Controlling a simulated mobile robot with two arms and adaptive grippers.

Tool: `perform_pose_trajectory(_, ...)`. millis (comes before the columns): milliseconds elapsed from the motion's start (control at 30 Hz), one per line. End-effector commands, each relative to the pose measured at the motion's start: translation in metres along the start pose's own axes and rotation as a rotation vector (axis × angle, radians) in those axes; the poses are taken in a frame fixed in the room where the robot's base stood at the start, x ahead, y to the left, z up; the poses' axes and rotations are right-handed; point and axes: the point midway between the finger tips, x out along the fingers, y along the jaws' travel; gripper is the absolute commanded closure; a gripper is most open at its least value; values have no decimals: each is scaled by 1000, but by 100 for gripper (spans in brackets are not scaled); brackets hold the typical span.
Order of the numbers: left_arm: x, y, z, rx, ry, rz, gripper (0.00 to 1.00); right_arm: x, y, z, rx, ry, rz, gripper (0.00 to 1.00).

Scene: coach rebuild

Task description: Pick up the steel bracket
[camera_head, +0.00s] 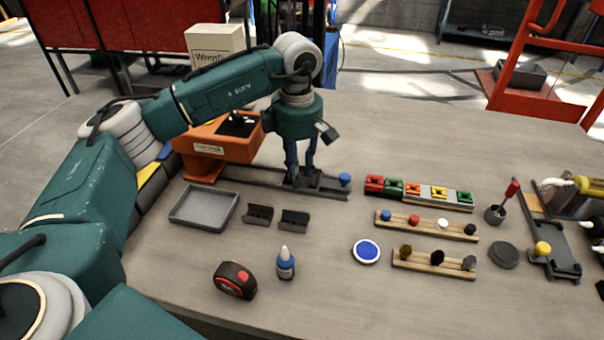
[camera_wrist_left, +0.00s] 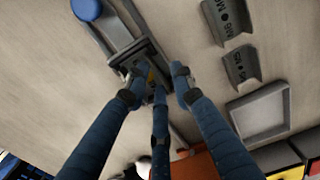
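My left gripper (camera_head: 300,182) points straight down over a dark metal rail fixture (camera_head: 325,190) with a blue knob (camera_head: 345,179). In the left wrist view its fingers (camera_wrist_left: 156,88) are spread around a small dark frame-like part (camera_wrist_left: 140,52) on the fixture. This part may be the steel bracket, but I cannot be sure. A gap shows between the fingertips, with something yellowish in it. Whether any finger touches the part is unclear. My right gripper is not in view.
A grey tray (camera_head: 176,215), two dark labelled holders (camera_head: 258,214) (camera_head: 294,219), a tape measure (camera_head: 235,281) and a blue bottle (camera_head: 286,265) stand nearby. Behind is an orange box-like unit (camera_head: 220,145). Coloured blocks (camera_head: 420,191) sit to the right.

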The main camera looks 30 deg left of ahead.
Motion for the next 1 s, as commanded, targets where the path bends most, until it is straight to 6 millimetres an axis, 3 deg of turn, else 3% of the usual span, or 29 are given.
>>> perform_pose_trajectory(100,0,0,0,0,0,0,80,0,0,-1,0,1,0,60)
perform_pose_trajectory(200,0,0,0,0,0,0,100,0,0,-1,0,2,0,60)
perform_pose_trajectory(733,-4,0,0,1,1,-2,100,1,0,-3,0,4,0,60)
perform_pose_trajectory(867,-15,0,0,1,0,1,100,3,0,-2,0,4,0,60)
perform_pose_trajectory(1000,-40,1,1,0,-2,4,100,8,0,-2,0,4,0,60)
